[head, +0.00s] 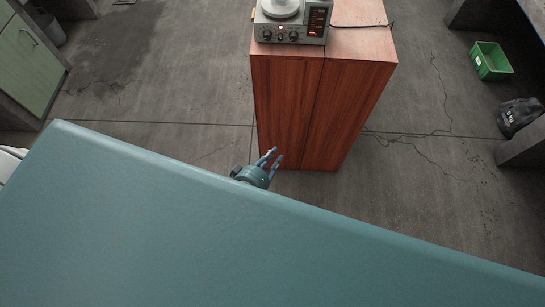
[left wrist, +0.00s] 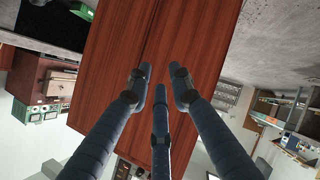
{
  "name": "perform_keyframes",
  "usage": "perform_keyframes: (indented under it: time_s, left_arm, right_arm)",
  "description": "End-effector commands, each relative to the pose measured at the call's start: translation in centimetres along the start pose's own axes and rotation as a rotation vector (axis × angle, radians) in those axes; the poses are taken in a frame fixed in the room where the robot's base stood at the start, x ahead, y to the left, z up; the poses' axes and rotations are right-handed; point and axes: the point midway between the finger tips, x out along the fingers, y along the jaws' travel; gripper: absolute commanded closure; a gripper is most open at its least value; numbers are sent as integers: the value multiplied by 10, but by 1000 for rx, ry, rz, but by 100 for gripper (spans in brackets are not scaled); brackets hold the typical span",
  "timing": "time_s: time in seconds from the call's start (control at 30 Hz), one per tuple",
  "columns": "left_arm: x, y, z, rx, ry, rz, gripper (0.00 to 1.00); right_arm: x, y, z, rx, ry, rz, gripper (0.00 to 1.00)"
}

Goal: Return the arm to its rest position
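My left gripper (head: 271,161) shows in the head view just beyond the far edge of the teal surface, in front of the reddish wooden cabinet. In the left wrist view its fingers (left wrist: 160,88) are spread apart with nothing between them. The wooden cabinet (left wrist: 185,40) fills the background behind the fingers there. The fingertips look apart from the cabinet, though the exact gap is hard to tell. The rest of the left arm is hidden below the teal surface. My right gripper is in neither view.
The teal surface (head: 150,220) fills the lower part of the head view. The wooden cabinet (head: 290,110) carries a grey instrument (head: 292,22) with dials and a cable. A green crate (head: 491,61) and a black bag (head: 518,115) are at the right. Concrete floor (head: 180,90) is open at left.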

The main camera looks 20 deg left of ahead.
Motion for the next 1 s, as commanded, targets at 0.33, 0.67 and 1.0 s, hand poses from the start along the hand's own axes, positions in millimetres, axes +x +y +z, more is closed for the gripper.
perform_keyframes:
  time_s: [0.33,0.67,1.0]
  left_arm:
    - [-1,-4,3,14,-10,-7,79]
    - [-1,-4,3,13,-9,-7,79]
    - [-48,-114,92,317,-270,-189,79]
  right_arm:
    - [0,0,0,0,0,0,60]
    - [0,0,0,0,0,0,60]
    - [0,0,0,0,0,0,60]
